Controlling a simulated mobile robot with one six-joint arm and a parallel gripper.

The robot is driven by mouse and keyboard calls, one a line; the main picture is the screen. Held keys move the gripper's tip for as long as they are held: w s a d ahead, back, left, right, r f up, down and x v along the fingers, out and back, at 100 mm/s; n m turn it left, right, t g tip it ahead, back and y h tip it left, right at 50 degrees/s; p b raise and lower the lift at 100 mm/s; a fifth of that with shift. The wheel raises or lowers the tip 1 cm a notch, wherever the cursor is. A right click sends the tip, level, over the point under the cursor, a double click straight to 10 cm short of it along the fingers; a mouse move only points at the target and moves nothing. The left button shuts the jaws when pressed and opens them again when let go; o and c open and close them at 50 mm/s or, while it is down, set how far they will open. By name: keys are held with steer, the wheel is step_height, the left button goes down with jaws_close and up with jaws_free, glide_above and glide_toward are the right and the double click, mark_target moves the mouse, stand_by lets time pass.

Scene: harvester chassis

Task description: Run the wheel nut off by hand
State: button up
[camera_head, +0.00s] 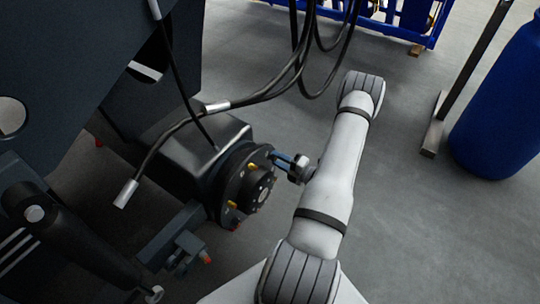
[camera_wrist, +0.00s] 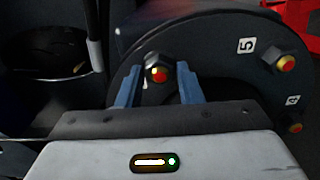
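A dark wheel nut (camera_wrist: 157,68) sits on a red-tipped stud of the round black hub (camera_wrist: 220,75). In the wrist view my gripper (camera_wrist: 160,78) has its two blue fingers apart, one on each side of the nut, with gaps showing. I cannot tell how deep the fingertips reach along it. In the head view the hub (camera_head: 236,190) stands left of my gripper (camera_head: 277,158), whose fingers point at its upper right edge. The nut is hard to make out there.
Other studs with red tips (camera_wrist: 286,63) sit on the hub by labels 5 and 4. Black hoses (camera_head: 262,97) hang above the hub. A blue cylinder (camera_head: 503,100) stands at the right, and a blue rack (camera_head: 400,20) at the back.

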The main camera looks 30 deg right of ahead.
jaws_close()
